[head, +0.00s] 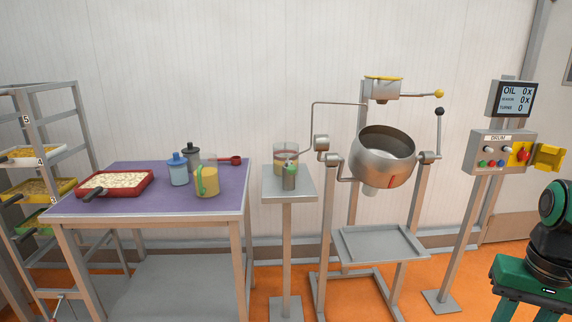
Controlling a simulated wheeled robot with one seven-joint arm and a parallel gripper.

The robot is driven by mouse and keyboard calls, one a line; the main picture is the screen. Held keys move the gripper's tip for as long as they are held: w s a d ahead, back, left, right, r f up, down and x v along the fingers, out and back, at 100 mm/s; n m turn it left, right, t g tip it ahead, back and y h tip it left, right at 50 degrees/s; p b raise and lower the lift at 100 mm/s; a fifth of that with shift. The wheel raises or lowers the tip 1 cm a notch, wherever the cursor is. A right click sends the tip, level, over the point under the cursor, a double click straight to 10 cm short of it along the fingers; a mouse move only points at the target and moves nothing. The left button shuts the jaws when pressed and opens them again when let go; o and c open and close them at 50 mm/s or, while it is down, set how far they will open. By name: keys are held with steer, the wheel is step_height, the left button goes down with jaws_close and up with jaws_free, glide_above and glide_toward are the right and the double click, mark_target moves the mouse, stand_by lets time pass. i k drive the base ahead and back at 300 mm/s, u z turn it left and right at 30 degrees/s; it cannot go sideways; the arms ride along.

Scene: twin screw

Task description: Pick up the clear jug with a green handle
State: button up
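A clear jug with a green handle (208,182) stands upright on the purple-topped table (130,206), near its front right part. Its lower part looks filled with something yellow, and its handle is on the left side. My gripper is not in view.
On the table are a red tray (148,184) of pale pieces, a blue bottle (178,172), a dark grey bottle (191,154) and a red scoop (232,160). A shelf rack (78,130) stands left. A steel drum (383,160) and control panel (500,148) stand right.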

mark_target(205, 166)
steer(key=k, duration=0.5)
steer(key=z, duration=0.2)
steer(key=i, duration=1.1)
steer(key=u, duration=0.6)
steer(key=i, duration=0.45)
steer(key=u, duration=0.25)
